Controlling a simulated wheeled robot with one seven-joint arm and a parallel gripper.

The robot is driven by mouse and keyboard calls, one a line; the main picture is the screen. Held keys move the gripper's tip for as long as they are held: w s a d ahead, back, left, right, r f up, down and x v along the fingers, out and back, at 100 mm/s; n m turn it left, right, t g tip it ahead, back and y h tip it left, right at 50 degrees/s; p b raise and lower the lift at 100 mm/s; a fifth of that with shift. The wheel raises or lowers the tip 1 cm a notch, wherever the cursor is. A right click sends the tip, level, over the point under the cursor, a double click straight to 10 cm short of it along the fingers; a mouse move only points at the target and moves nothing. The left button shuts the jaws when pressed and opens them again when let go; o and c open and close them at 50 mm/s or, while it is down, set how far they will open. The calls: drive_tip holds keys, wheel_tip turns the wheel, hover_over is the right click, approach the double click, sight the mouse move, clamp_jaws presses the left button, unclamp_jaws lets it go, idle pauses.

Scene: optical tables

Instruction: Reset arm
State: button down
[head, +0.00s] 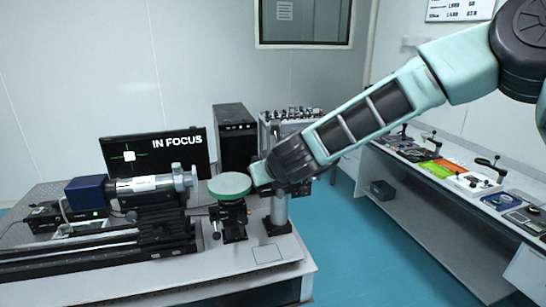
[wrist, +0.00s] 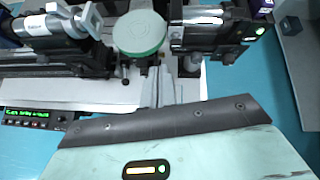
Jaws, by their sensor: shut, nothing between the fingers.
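My arm reaches from the upper right in the head view down to the left. Its end, with my gripper (head: 262,174), is over the optical table's right part, close beside a pale green disc (head: 230,184) on a black mount. The wrist view shows the narrow grey shape of my gripper (wrist: 166,82) at the edge of my mint and black housing. It is shut, with nothing held. The same green disc (wrist: 138,33) is ahead of it there. I cannot tell the exact gap to the disc. The fingertips are hard to make out.
A silver laser-like tube (head: 146,187) on a black rail lies left of the disc. A black monitor (head: 158,157) reads IN FOCUS. A black tower (head: 235,138) stands behind. A bench with trays (head: 437,168) runs along the right. Open blue floor (head: 365,255) lies between.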

drive_tip(key=s+a+f+n+g+y+b, duration=0.1)
drive_tip(key=s+f+n+g+y+b, duration=0.15)
drive_tip(key=s+n, duration=0.75)
drive_tip(key=s+a+f+n+g+y+b, duration=0.1)
drive_tip(key=s+a+f+n+g+b, duration=0.2)
drive_tip(key=s+n, duration=0.65)
drive_tip(key=s+d+f+n+g+h+b, duration=0.2)
drive_tip(key=s+d+f+n+h+b, duration=0.1)
drive_tip(key=s+d+n, duration=0.6)
drive_tip(key=s+d+f+n+g+h+b, duration=0.2)
drive_tip(key=s+d+f+n+h+b, duration=0.1)
drive_tip(key=s+d+n, duration=0.6)
wheel_tip(320, 180, down, 2)
drive_tip(key=shift+s+d+f+h+b, duration=0.3)
drive_tip(key=shift+s+d+h, duration=0.15)
drive_tip(key=shift+s+d, duration=0.45)
drive_tip(key=shift+w+d+g, duration=0.15)
drive_tip(key=shift+g, duration=0.1)
